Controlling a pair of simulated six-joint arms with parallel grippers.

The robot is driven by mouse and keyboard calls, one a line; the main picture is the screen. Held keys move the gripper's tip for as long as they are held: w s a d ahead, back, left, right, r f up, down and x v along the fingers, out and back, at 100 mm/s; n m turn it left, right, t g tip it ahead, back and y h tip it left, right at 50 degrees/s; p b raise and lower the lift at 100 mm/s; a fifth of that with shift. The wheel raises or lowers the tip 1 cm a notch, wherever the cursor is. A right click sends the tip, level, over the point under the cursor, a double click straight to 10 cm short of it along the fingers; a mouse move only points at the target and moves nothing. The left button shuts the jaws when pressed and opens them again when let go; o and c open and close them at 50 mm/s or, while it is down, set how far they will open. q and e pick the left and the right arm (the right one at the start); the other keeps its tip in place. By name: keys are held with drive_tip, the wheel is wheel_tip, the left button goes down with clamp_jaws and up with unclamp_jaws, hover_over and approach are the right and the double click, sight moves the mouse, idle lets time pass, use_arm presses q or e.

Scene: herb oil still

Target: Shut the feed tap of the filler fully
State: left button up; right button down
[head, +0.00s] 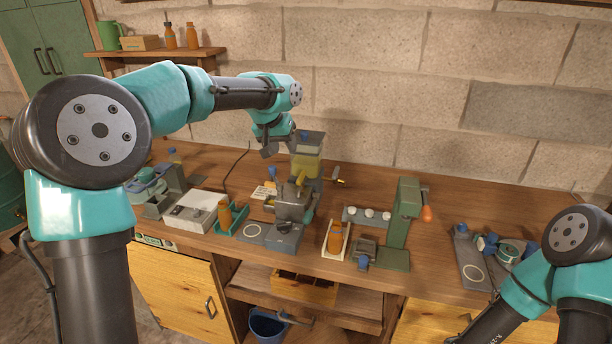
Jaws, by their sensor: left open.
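The filler (290,206) is a grey machine near the middle of the bench. A clear-walled tank (307,157) with yellow liquid stands at its top. A small brass fitting with a blue piece (335,173) sticks out to the right of the tank; it looks like the feed tap, but it is too small to read its setting. Another brass-coloured part (300,179) shows in front of the tank. My left gripper (271,150) is open and points down, just left of the tank, apart from the fitting. My right gripper is outside the picture.
An orange-brown bottle (225,216) stands in a green tray left of the filler, another (335,238) in a pale tray to its right. A green press (401,222) with an orange knob stands further right. A tape roll (507,251) lies at the right end.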

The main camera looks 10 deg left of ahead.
sight(300, 177)
use_arm(q)
drive_tip(key=shift+w+a+r, duration=0.1)
drive_tip(key=shift+a+r, duration=0.1)
drive_tip(key=shift+r, duration=0.45)
drive_tip(key=shift+a+r, duration=0.2)
drive_tip(key=shift+r, duration=0.4)
drive_tip(key=x, duration=1.7)
drive_tip(key=shift+w+f, duration=0.15)
drive_tip(key=shift+f, duration=0.1)
clamp_jaws()
